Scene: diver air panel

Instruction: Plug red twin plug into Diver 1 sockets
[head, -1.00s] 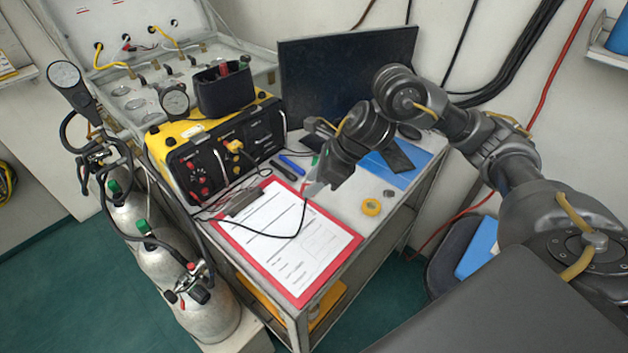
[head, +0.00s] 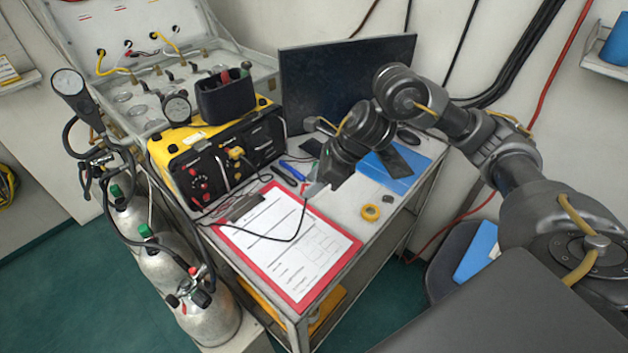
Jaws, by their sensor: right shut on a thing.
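The yellow and black air panel (head: 215,150) stands on the table at the left. Red sockets (head: 194,180) show low on the left of its front face. A yellow plug (head: 236,153) sits in its front to the right of them. My right gripper (head: 314,190) is above the table near the clipboard's upper right edge, apart from the panel. It is shut on the red twin plug (head: 304,188), of which only a small red bit shows. A black cable (head: 302,222) hangs from there and loops over the clipboard towards the panel. My left gripper is not in view.
A red clipboard (head: 337,261) with paper lies in front of the panel. Pens (head: 290,170), a yellow tape roll (head: 370,212) and a blue folder (head: 408,178) lie nearby. A monitor (head: 348,80) stands behind. Gas cylinders (head: 165,262) with gauges stand left of the table.

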